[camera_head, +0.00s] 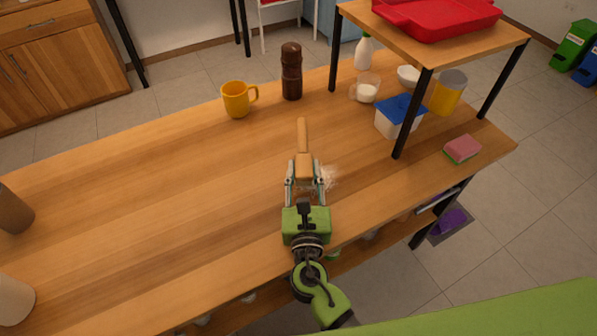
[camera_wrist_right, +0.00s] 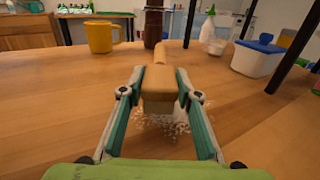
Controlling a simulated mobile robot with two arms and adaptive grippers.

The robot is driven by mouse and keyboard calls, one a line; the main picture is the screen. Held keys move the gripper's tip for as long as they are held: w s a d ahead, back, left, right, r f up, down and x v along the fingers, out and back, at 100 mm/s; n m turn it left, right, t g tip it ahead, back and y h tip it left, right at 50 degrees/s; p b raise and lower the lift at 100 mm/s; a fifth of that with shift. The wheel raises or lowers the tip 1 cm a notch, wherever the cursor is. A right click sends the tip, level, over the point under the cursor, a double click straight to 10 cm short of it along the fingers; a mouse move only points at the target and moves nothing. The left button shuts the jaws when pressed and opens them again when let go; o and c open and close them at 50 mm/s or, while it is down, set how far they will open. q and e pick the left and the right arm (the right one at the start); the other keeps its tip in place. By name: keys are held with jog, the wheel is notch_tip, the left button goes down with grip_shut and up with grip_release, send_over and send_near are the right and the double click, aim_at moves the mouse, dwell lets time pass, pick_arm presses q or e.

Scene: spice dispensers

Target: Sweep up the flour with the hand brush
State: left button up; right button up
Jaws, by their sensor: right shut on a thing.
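The wooden hand brush (camera_head: 303,137) is in the middle of the table, its handle pointing away from me. My right gripper (camera_head: 305,178) is shut on the brush's wide block, which also shows between the fingers in the right wrist view (camera_wrist_right: 159,88). The white flour (camera_head: 328,177) is a thin scatter on the wood, just right of the brush and partly hidden by it. In the right wrist view the flour (camera_wrist_right: 170,124) lies under and in front of the block. My left gripper is not in view.
A yellow mug (camera_head: 237,99) and dark brown grinder (camera_head: 291,72) stand behind. A black-legged shelf (camera_head: 459,45) at right covers a blue-lidded container (camera_head: 398,117) and a yellow-and-grey can (camera_head: 448,92). A pink sponge (camera_head: 462,149) lies near the right edge. The table's left middle is clear.

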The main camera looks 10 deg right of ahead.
jog(key=shift+w+d+p, duration=0.15)
jog(key=shift+w+d, duration=0.15)
jog(key=shift+d, duration=0.5)
jog(key=shift+w+d+p, duration=0.15)
jog(key=shift+w+d, duration=0.1)
jog(key=shift+d, duration=0.5)
